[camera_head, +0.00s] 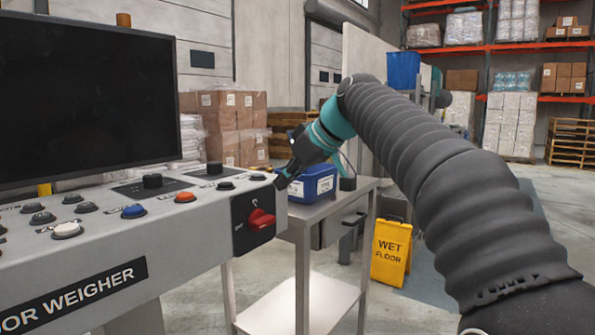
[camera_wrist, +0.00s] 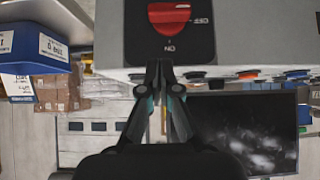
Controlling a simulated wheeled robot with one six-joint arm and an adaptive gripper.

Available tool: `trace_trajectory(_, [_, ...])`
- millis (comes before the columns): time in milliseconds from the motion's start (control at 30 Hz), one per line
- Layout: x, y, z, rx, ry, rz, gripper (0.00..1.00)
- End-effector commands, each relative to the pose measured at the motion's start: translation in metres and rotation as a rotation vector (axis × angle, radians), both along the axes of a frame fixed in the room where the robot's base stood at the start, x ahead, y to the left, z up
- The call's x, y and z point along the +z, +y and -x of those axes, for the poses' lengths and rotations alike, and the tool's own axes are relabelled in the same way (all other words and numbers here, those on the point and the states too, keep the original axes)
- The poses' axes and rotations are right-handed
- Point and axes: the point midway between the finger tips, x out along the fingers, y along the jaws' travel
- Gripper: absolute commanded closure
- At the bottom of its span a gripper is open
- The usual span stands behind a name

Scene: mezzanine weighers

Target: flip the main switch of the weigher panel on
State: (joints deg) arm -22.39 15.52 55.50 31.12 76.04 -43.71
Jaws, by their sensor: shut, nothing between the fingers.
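The main switch, a red rotary knob (camera_head: 261,219) on a dark plate (camera_head: 240,238), sits on the end face of the grey weigher panel (camera_head: 130,245). In the wrist view the red knob (camera_wrist: 169,17) is at the top, upside down and partly cut off. Its ridge seems to lie sideways, toward the OFF mark on the right; the ON mark is below it. My gripper (camera_head: 280,181) is above and beyond the knob in the head view.
Several push buttons and a black screen (camera_head: 85,98) are on the panel. A blue bin (camera_head: 312,184) stands on a steel table (camera_head: 350,187) close behind my gripper. A yellow wet-floor sign (camera_head: 390,250) stands right of the table. Stacked cartons (camera_head: 225,120) are behind.

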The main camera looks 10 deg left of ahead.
Motion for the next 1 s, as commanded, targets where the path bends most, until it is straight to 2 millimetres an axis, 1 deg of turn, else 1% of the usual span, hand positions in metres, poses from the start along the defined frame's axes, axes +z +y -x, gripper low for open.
trace_trajectory(33, [-0.009, 0.007, -0.002, 0.001, 0.002, 0.001, 1.0])
trace_trajectory(167, [-0.025, 0.023, -0.009, 0.001, 0.002, 0.001, 1.0])
trace_trajectory(300, [-0.046, 0.023, -0.009, -0.001, 0.002, 0.001, 1.0])
trace_trajectory(400, [-0.056, 0.023, -0.009, -0.001, 0.001, 0.001, 1.0])
trace_trajectory(600, [-0.064, 0.023, -0.009, -0.001, 0.0, 0.0, 1.0])
trace_trajectory(867, [-0.064, 0.022, -0.009, -0.001, -0.001, 0.0, 1.0])
trace_trajectory(900, [-0.064, 0.019, -0.01, -0.002, -0.001, 0.0, 1.0])
trace_trajectory(1000, [-0.065, 0.022, -0.008, -0.001, 0.003, -0.001, 1.0])
